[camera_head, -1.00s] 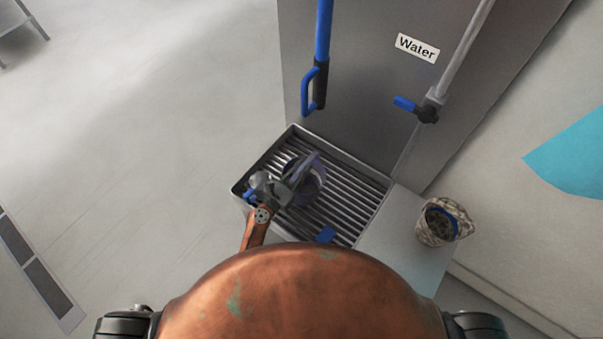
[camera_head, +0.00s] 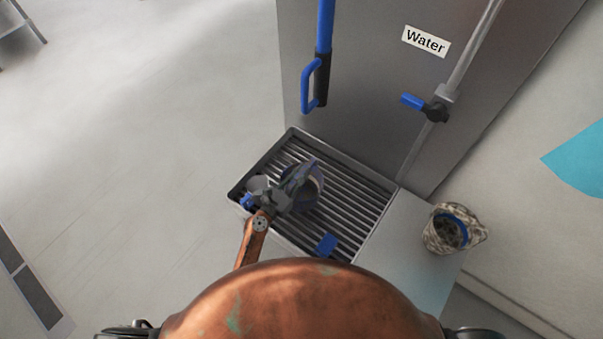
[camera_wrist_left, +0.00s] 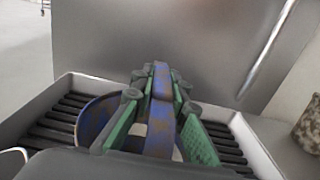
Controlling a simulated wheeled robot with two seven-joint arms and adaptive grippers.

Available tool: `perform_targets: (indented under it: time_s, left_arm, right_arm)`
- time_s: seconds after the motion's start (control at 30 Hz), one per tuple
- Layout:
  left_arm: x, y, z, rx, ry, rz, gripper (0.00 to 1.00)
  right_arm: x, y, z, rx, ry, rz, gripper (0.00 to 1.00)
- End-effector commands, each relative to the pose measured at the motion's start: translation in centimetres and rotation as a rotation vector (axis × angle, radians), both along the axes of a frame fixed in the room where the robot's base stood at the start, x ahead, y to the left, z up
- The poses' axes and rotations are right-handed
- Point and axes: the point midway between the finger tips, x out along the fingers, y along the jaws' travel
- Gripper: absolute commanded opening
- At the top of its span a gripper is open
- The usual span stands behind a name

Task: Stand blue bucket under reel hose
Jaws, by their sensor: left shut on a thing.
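The blue bucket (camera_head: 316,190) shows worn blue sides over the slatted metal tray (camera_head: 365,220); I cannot tell whether it touches the slats. My left gripper (camera_head: 292,188) is shut on its handle and hides part of it. In the left wrist view the green finger pads clasp the rusty blue handle (camera_wrist_left: 161,115), with the bucket's curved rim (camera_wrist_left: 88,118) on the left. The reel hose (camera_head: 325,25) hangs at the back panel, ending in a black piece with a blue grip (camera_head: 308,85), up and beyond the bucket. My right gripper is out of view.
A grey pipe with a blue-lever valve (camera_head: 436,108) runs beside the "Water" label (camera_head: 426,42). A patterned bucket with blue inside (camera_head: 440,238) stands on the right beside a pale ledge (camera_head: 400,240). A blue piece (camera_head: 326,243) lies on the tray.

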Motion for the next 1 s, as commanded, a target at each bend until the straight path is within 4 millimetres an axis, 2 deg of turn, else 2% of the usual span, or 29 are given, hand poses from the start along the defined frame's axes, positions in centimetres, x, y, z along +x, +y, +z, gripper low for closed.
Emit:
perform_targets:
  time_s: [0.13, 0.17, 0.4, 0.77, 1.0]
  left_arm:
    - [0.0, 0.0, -0.4, -0.001, 0.0, 0.0, 0.0]
    - [0.0, 0.0, -0.4, -0.001, 0.001, 0.0, 0.15]
    - [0.0, 0.0, -0.3, -0.001, 0.001, 0.0, 0.31]
    - [-0.1, 0.1, 0.1, 0.001, -0.001, 0.0, 0.31]
    - [-3.5, 2.6, -0.1, 0.002, 0.002, 0.001, 0.31]
  right_arm:
    - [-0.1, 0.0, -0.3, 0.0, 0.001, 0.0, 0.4]
    - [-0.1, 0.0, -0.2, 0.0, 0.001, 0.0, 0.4]
    - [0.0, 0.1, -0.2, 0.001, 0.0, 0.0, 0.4]
    - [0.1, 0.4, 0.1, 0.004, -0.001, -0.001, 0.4]
    - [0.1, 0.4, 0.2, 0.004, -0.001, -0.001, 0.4]
